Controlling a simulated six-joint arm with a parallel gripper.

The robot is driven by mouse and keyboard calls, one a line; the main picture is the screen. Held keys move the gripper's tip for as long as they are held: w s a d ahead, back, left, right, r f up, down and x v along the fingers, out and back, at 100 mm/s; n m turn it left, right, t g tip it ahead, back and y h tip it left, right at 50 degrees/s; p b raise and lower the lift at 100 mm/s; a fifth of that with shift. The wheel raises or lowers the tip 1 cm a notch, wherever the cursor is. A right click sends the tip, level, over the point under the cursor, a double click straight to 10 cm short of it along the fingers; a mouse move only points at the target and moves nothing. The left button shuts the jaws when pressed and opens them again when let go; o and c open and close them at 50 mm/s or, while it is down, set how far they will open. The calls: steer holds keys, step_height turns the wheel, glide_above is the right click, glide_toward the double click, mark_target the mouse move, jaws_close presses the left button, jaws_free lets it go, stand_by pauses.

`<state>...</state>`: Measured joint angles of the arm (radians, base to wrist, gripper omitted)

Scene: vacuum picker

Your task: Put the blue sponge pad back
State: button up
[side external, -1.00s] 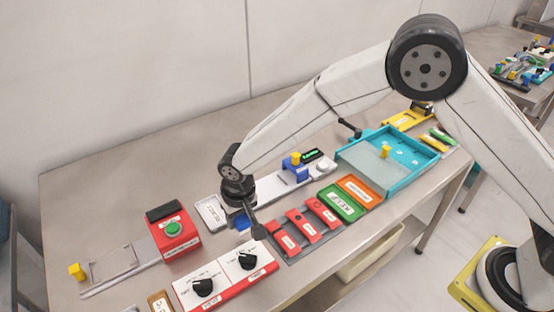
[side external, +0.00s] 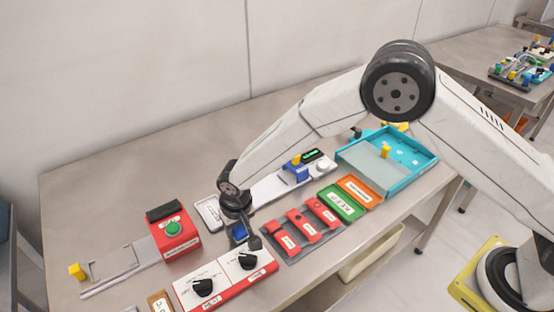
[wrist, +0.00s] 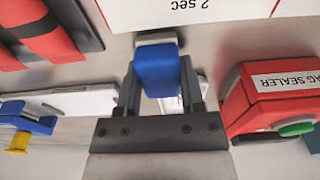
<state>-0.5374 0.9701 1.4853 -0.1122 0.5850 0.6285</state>
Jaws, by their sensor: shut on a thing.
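The blue sponge pad (side external: 239,231) is between the fingers of my gripper (side external: 241,235), above the bench beside the white two-knob panel. In the wrist view the blue pad (wrist: 155,72) stands out from between the two dark fingers of my gripper (wrist: 159,88), which are shut on it. A pale grey-white piece shows at the pad's far end. A small white labelled tray (side external: 208,212) lies just behind my gripper in the side view. Whether the pad touches anything below cannot be told.
The red two-knob panel (side external: 224,276) is in front, the red bag sealer (side external: 174,236) to the left, and a grey tray of red blocks (side external: 290,257) to the right. A blue clamp (side external: 295,171) and teal bin (side external: 420,172) stand farther right. The bench's back left is clear.

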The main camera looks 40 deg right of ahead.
mark_target(241, 230)
steer(key=shift+f, duration=0.1)
steer(key=o, duration=1.1)
steer(key=r, duration=0.4)
steer(key=s+r, duration=0.1)
steer(key=r, duration=0.7)
steer(key=shift+s+r, duration=0.1)
steer(key=shift+s, duration=0.15)
